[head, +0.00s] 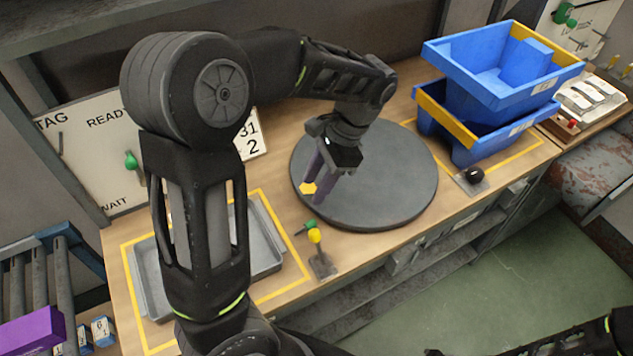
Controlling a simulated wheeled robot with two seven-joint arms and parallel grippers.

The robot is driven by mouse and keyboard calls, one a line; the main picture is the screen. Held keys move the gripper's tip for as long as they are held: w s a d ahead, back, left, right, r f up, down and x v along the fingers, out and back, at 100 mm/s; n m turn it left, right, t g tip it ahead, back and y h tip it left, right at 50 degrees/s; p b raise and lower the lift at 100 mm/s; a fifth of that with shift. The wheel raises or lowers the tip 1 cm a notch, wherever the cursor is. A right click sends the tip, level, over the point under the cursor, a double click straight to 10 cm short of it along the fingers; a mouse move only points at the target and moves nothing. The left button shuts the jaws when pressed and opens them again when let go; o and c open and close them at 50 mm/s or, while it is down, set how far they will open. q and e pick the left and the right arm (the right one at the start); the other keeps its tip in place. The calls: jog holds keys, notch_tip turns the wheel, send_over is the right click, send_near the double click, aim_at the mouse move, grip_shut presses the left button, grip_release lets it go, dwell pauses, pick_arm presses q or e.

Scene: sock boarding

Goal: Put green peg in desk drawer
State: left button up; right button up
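A small green peg (309,227) lies on the wooden desk (350,243), just in front of the dark round turntable (415,190), beside a yellow-topped stand. My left gripper (315,197) hangs fingers-down over the turntable's left part, above and behind the peg and apart from it. A yellow patch (308,188) shows at its purple fingers; I cannot tell whether it is held or how far apart the fingers are. Grey drawer-like fronts (405,258) show under the desk's front edge; I cannot tell whether one is open. My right gripper is not visible.
The yellow-topped stand (315,237) is close to the peg. A grey metal tray (262,240) lies left, partly behind my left arm. Blue bins (480,110) are stacked at the right. A black knob (474,175) sits near the right front edge. Another green peg (131,160) is on the white board.

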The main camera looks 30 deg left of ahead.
pick_arm(q)
jog(key=shift+o, duration=0.4)
jog(key=n+t+h+b, duration=0.2)
jog(key=n+t+b, duration=0.15)
jog(key=b, duration=0.35)
send_near(305, 228)
jog(key=shift+s+f, duration=0.1)
jog(key=shift+f, duration=0.05)
jog(key=shift+a+f, duration=0.1)
jog(key=shift+f, duration=1.2)
